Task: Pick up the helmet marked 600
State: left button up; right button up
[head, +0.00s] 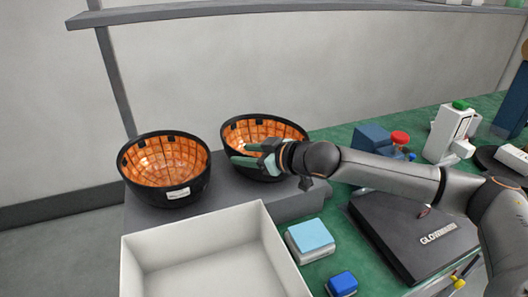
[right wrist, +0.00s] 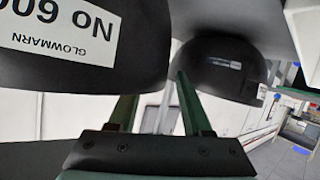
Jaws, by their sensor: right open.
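Two black bowl-like helmets with orange padded insides rest open side up on a grey raised block. The helmet marked 600 (head: 291,132) is the right one in the head view; its label is hidden there. In the right wrist view this helmet (right wrist: 128,52) is close at upper left, its white label reading "No 600". The other helmet (head: 165,200) has a small white label and shows farther off in the wrist view (right wrist: 222,80). My right gripper (head: 241,154) is open at the front left of the 600 helmet; I cannot tell whether it touches. My left gripper is out of view.
An open white box (head: 190,232) stands in front of the block (head: 310,203). A box with a blue top (head: 310,236), a small blue item (head: 342,284) and a black case (head: 412,232) lie on the green surface. A shelf (head: 290,7) runs above.

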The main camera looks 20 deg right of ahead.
jog(key=shift+x, duration=1.45)
grip_shut()
jog(key=shift+r, duration=0.1)
